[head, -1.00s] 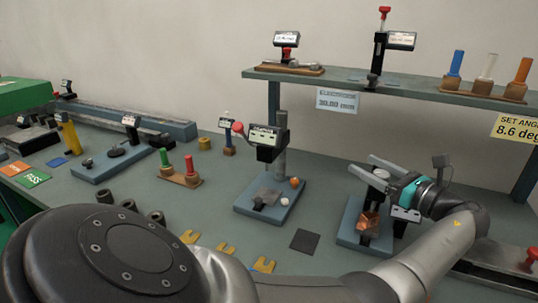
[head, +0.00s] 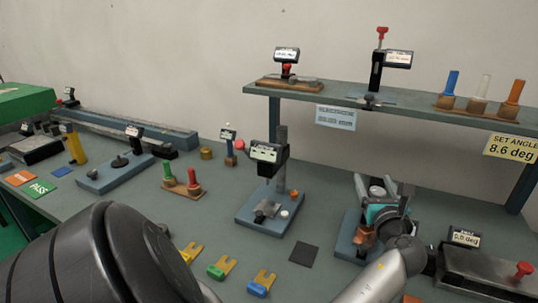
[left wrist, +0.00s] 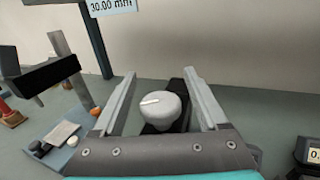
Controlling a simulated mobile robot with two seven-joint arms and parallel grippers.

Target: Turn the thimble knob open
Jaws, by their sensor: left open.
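The thimble knob (left wrist: 160,108) is a pale grey, rounded cap with a white index line, on a dark instrument body. In the left wrist view it lies between my two spread fingers, with a gap visible on both sides. My left gripper (left wrist: 160,95) is open and empty. In the head view my left gripper (head: 381,186) is at the blue-based stand (head: 347,232) at right, with the knob's pale top (head: 377,192) showing between the fingers. The gripper hides most of this instrument and its display. My right gripper is not in view.
A similar blue-based gauge stand (head: 262,222) is left of the gripper; it also shows in the left wrist view (left wrist: 48,78). A shelf (head: 430,105) with instruments and the yellow "SET ANGLE 8.6 deg" sign (head: 512,147) is behind. A grey block device (head: 490,268) is at right.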

